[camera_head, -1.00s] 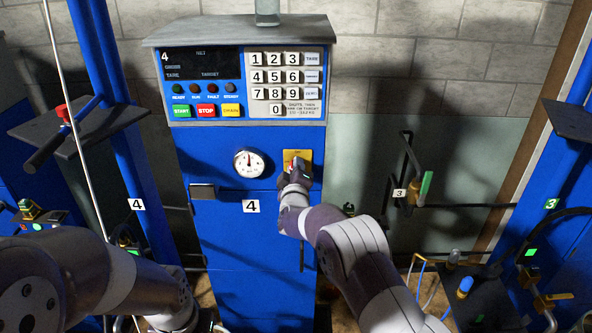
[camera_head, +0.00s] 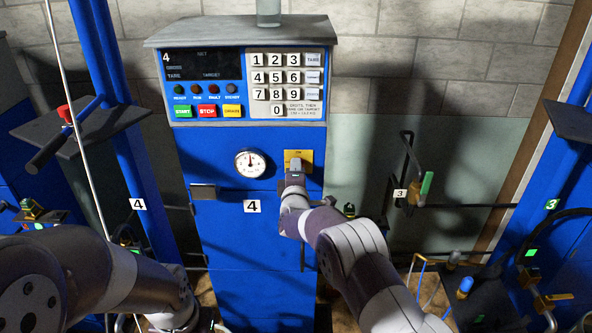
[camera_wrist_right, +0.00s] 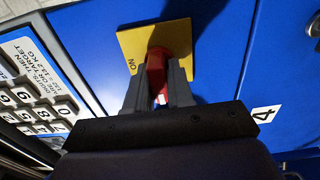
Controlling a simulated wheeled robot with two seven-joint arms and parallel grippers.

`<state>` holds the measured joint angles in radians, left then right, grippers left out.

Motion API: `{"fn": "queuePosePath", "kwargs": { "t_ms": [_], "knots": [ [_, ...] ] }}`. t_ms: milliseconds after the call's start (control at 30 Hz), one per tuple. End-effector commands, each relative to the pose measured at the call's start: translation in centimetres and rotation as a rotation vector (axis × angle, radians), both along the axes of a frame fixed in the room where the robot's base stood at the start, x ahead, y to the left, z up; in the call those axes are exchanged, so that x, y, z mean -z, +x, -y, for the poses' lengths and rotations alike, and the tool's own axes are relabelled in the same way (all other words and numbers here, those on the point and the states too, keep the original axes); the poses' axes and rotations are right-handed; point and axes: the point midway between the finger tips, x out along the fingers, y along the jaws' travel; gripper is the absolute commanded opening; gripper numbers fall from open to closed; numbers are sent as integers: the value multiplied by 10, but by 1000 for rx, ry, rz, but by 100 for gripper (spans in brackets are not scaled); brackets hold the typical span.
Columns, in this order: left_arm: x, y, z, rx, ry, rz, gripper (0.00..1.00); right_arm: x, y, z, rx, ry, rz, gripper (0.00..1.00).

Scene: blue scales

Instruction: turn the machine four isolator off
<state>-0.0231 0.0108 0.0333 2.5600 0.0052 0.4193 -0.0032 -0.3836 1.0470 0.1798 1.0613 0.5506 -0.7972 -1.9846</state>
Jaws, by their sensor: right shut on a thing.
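The isolator on the blue machine four (camera_head: 225,235) has a yellow plate (camera_head: 305,157), right of the dial. In the right wrist view the plate (camera_wrist_right: 180,35) carries the word ON near its left edge, and a red handle (camera_wrist_right: 157,62) stands out from it. My right gripper (camera_head: 295,174) is at the plate; in the wrist view its two fingers (camera_wrist_right: 160,88) are shut on the red handle, one on each side. The fingers hide part of the handle. My left arm lies at the lower left; its gripper (camera_head: 205,320) is dark and unclear.
Above the plate is a panel with a keypad (camera_head: 285,78) and green, red and yellow buttons (camera_head: 207,111). A round dial (camera_head: 249,162) is left of the plate. A pipe with a green-handled lever (camera_head: 426,188), labelled 3, stands to the right.

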Motion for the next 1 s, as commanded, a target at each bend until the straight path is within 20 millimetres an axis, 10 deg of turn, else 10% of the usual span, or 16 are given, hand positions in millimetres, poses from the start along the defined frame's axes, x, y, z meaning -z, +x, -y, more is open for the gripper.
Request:
{"fn": "queuePosePath", "kwargs": {
  "t_ms": [400,433,500,1000],
  "knots": [
    [0,0,0,0,0,0,0,1,0,0,-1,-9,-2,0],
    [0,0,0,0,0,0,0,1,0,0,-1,-9,-2,25],
    [0,0,0,0,0,0,0,1,0,0,-1,-9,-2,43],
    [10,0,0,0,0,0,0,2,-24,-1,-1,-8,0,43]
  ]
}}
